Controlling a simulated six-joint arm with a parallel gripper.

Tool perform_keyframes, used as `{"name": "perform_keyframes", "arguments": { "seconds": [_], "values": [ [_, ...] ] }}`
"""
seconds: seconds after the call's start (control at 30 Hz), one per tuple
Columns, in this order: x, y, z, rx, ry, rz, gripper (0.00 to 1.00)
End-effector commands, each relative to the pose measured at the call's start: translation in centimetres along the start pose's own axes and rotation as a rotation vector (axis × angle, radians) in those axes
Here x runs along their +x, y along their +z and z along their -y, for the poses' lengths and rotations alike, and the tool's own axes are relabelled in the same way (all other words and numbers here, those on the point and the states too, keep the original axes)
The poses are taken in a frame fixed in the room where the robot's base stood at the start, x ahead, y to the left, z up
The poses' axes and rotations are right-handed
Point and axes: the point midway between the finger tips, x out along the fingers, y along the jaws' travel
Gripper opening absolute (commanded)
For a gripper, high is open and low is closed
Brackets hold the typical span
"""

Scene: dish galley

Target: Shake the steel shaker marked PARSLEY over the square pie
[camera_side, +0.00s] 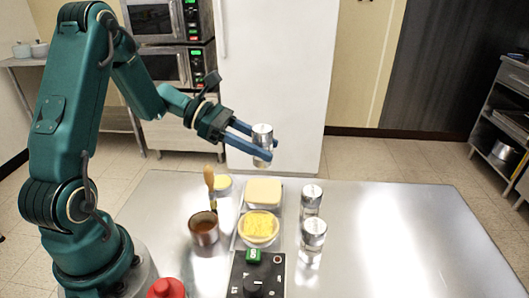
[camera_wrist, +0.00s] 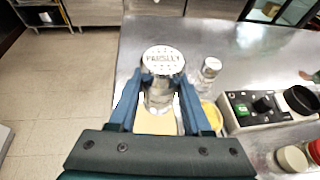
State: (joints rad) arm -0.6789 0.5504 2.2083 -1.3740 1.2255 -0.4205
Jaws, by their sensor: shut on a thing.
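My gripper (camera_side: 258,143) is shut on the steel shaker (camera_side: 262,142) with a clear lower body. In the wrist view the top of this shaker (camera_wrist: 163,60) reads PARSLEY; it stands upright between the fingers. It is held well above the table. The pale yellow square pie (camera_side: 264,193) lies on the table below it in the side view. Part of the pie (camera_wrist: 155,124) shows beneath the fingers in the wrist view; the shaker and gripper hide the rest.
A round dish of yellow filling (camera_side: 258,228) sits in front of the square pie. Two similar shakers (camera_side: 312,198) (camera_side: 314,235) stand to its right. A cup (camera_side: 204,231) and an upright brush (camera_side: 210,181) are on the left. A control box (camera_side: 255,278) is in front. The table's right side is clear.

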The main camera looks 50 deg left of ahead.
Motion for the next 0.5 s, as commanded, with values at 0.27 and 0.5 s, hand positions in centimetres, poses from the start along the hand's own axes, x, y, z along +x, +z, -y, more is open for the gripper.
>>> {"name": "perform_keyframes", "arguments": {
  "seconds": [0.27,0.5],
  "values": [
    [0.19,-0.05,0.25,-0.155,-0.072,0.001,0.0],
    [0.45,-0.7,0.57,-0.454,-0.196,0.0,0.0]
  ]
}}
